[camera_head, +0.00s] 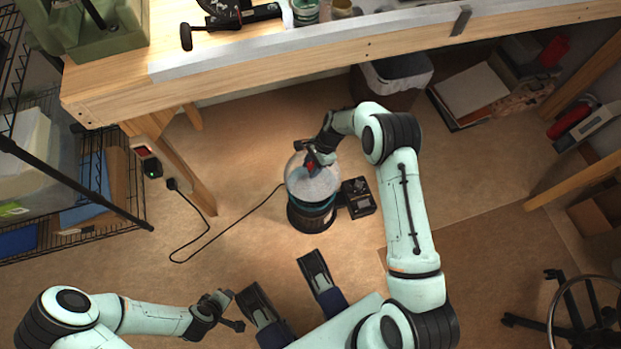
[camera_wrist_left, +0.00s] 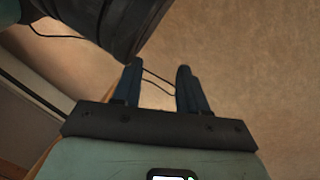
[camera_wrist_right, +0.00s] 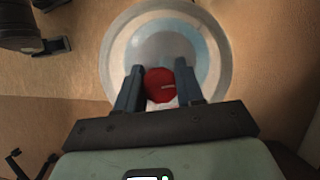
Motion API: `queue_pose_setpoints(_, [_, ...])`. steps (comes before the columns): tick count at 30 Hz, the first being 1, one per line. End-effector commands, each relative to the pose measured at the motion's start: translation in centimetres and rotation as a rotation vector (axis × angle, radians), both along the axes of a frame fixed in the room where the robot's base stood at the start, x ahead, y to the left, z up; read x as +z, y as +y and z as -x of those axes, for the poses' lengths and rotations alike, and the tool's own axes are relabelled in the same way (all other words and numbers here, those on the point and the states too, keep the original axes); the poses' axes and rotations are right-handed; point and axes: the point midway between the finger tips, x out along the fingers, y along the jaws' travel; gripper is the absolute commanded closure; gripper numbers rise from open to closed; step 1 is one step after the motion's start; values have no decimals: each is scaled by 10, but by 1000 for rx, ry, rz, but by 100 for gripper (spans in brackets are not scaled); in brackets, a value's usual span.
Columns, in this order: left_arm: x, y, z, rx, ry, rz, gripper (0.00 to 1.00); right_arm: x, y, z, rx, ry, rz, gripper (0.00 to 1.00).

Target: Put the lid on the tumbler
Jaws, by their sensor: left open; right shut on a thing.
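The tumbler (camera_head: 311,217) stands upright on the floor, with a dark base and a teal band. The clear domed lid (camera_head: 322,185) is over its top in the head view. I cannot tell whether the lid is seated or slightly above the rim. My right gripper (camera_head: 312,160) is shut on the lid's red knob, which shows between the fingers in the right wrist view (camera_wrist_right: 160,86). The round lid fills the space beyond them and hides the tumbler's opening. My left gripper (camera_head: 229,309) is open and empty, low over the floor, well away from the tumbler.
A small black control box (camera_head: 357,196) sits beside the tumbler. A black cord (camera_head: 232,225) runs left across the floor to near the bench leg. The wooden workbench (camera_head: 250,85) is behind, a wire rack (camera_head: 75,190) at left, a wheeled stool (camera_head: 575,315) at lower right.

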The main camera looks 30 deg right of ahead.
Motion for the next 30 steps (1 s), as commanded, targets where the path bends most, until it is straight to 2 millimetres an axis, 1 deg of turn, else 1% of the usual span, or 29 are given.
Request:
queue_pose_setpoints(1, [-9,1,8,2,26,1,57,-17,0,0,-1,3,0,100])
queue_pose_setpoints(3, [-16,2,16,3,54,3,57,-30,0,0,0,2,-1,100])
queue_pose_setpoints(6, [-22,3,24,4,79,5,57,-43,0,-1,0,-1,0,100])
queue_pose_setpoints(11, [-25,4,29,6,99,6,57,-51,0,-1,1,-2,0,100])
queue_pose_setpoints(13, [-28,4,33,6,110,7,57,-58,0,0,1,0,0,100])
queue_pose_setpoints(19, [-42,7,50,11,166,10,57,-89,0,0,1,1,0,100])
queue_pose_setpoints(21, [-43,7,53,13,177,11,57,-92,0,-1,0,-2,0,100])
queue_pose_setpoints(30, [-43,7,53,12,180,11,57,-92,0,-1,1,-2,0,100])
